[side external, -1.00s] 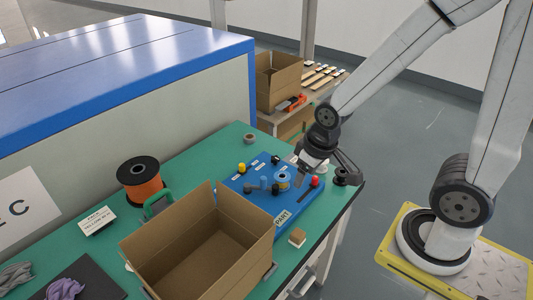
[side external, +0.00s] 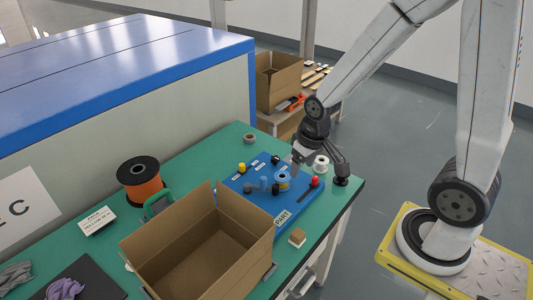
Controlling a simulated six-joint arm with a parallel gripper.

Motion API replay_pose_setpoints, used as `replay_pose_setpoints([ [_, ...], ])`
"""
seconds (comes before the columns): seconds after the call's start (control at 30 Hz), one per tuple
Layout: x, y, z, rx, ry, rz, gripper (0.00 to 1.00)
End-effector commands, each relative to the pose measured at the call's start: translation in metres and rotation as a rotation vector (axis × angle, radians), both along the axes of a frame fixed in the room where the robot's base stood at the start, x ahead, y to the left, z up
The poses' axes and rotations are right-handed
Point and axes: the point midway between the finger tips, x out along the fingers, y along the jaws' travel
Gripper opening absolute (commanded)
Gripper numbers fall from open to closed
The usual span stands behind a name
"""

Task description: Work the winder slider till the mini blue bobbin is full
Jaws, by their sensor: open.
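The blue winder board (side external: 240,207) lies on the green table with several coloured knobs on it. A small bobbin (side external: 283,182), blue with a pale centre, sits on the board's right part. Small pale-blue parts (side external: 264,183) stand just left of it; I cannot tell which piece is the slider. My gripper (side external: 296,168) is open, pointing down just above and behind the bobbin, close to it. Contact with anything cannot be made out, and nothing shows between its fingers. How much is wound on the bobbin is too small to tell.
A red knob (side external: 315,182) and a white spool (side external: 321,163) are right of my gripper, with a black stand (side external: 341,178) beyond. An open cardboard box (side external: 150,255) fills the table's front. An orange spool (side external: 141,182) stands at left.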

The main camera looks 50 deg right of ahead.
Motion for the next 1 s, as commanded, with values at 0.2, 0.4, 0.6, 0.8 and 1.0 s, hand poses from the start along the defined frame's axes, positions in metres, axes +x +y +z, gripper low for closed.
replay_pose_setpoints([
  [0.2, 0.026, -0.047, -0.026, 0.013, 0.057, -0.144, 0.69],
  [0.4, 0.041, -0.093, -0.056, 0.029, 0.106, -0.269, 0.69],
  [0.6, 0.045, -0.136, -0.086, 0.048, 0.147, -0.385, 0.69],
  [0.8, 0.044, -0.16, -0.105, 0.06, 0.169, -0.447, 0.69],
  [1.0, 0.044, -0.165, -0.109, 0.061, 0.173, -0.46, 0.69],
])
